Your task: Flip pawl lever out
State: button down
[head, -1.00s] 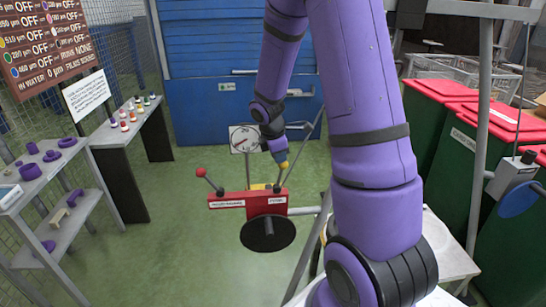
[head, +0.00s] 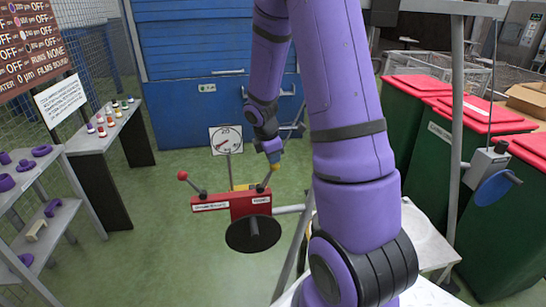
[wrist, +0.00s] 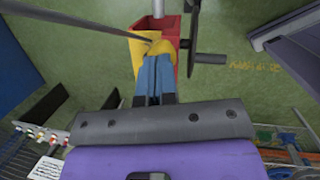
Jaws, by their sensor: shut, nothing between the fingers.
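A red box (head: 210,203) with white labels stands low in front of me in the head view. A dark lever with a red ball knob (head: 183,175) leans left from its left end. The labels are too small to tell which is the pawl lever.
A black disc (head: 238,240) with a crank handle is on the box's near side. A white gauge (head: 226,140) stands behind it. Shelves (head: 95,140) stand left. Green bins with red lids (head: 480,117) stand right. Green floor is open between the box and the shelves.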

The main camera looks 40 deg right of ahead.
jog(key=shift+w+a+r, duration=0.15)
jog(key=shift+a+r, duration=0.1)
jog(key=s+d+v, duration=0.1)
jog(key=v, duration=1.1)
jog(key=shift+s+d+r, duration=0.2)
jog(key=shift+s+r, duration=0.05)
jog(key=shift+r, duration=0.15)
jog(key=shift+a, duration=0.1)
jog(key=s+a+r+m+t+y, duration=0.1)
jog(key=s+a+r+m+t, duration=0.1)
jog(key=s+a+r+m, duration=0.4)
jog(key=s+a+r+m+t+y, duration=0.2)
jog(key=s+a+r+m, duration=0.4)
jog(key=s+a, duration=0.6)
jog(key=shift+s+a+r+m+t, duration=0.4)
jog(key=shift+s+r+t, duration=0.2)
jog(key=shift+s+r, duration=0.35)
